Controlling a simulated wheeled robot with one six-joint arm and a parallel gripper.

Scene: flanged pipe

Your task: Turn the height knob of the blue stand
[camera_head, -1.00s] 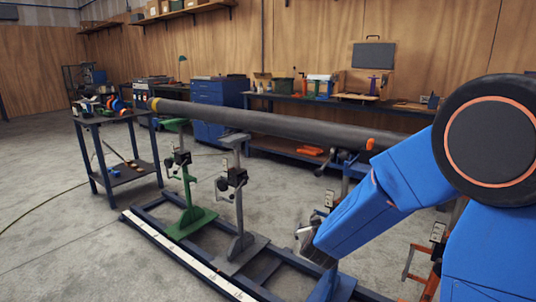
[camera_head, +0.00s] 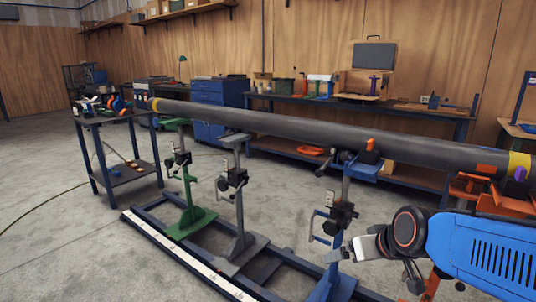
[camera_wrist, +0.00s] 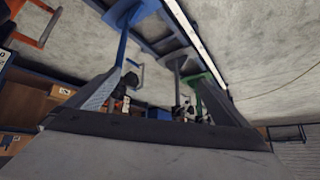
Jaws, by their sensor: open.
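The blue stand (camera_head: 334,262) rises from the floor rail under the long dark pipe (camera_head: 300,127). On its post are a black clamp block (camera_head: 341,216) and a blue crank-like handle (camera_head: 320,240); I cannot tell which part is the height knob. My gripper (camera_head: 345,254) is at the right of the post, below the black block, pointing left. In the wrist view my gripper (camera_wrist: 155,98) is open and empty, its fingers spread wide. The blue stand (camera_wrist: 123,45) appears upside down there, with its dark block partly behind the left finger.
A grey stand (camera_head: 239,200) and a green stand (camera_head: 188,195) stand farther left on the rail (camera_head: 170,248). An orange stand (camera_head: 490,196) holds the pipe's right end. A blue workbench (camera_head: 430,115) runs behind. Floor at the left is open.

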